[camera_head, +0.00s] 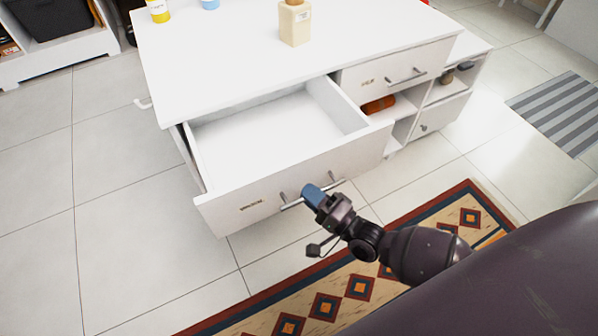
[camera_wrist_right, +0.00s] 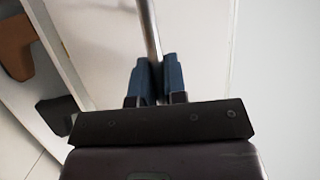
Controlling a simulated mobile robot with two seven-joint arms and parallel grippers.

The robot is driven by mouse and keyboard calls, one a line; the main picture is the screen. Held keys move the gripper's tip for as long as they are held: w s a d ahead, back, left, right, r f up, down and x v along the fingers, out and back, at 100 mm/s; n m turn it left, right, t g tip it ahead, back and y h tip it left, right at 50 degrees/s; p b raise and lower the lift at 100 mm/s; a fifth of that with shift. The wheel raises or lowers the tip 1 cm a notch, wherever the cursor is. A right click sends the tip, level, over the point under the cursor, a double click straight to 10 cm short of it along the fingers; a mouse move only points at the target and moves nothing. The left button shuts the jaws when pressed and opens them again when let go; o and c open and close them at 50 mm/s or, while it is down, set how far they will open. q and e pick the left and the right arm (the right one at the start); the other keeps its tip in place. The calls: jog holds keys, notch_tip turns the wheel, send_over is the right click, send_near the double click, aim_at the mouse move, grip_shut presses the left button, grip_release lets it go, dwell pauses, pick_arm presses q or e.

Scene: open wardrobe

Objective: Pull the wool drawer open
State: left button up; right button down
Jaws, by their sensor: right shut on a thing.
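The wide white drawer (camera_head: 270,192) with a small label plate on its front is pulled far out of the white cabinet, and its inside looks empty. I cannot read the label. Its metal bar handle (camera_head: 292,205) runs along the front. My right gripper (camera_head: 318,192), with blue fingertips, is shut on this handle near its middle. In the right wrist view the blue fingers (camera_wrist_right: 158,80) close around the metal bar (camera_wrist_right: 150,35) in front of the white drawer face. My left gripper is not in view.
The white cabinet top (camera_head: 225,50) carries a cream bottle (camera_head: 295,23) and other small containers. A smaller closed drawer (camera_head: 400,68) and open shelves with an orange item (camera_head: 378,104) are at the right. A patterned rug (camera_head: 330,300) lies below; tiled floor is clear at left.

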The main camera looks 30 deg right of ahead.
jog(key=s, duration=0.7)
jog(key=shift+s+d+p, duration=0.15)
jog(key=shift+s+p, duration=0.1)
jog(key=shift+p, duration=0.1)
jog(key=c, duration=1.2)
grip_release()
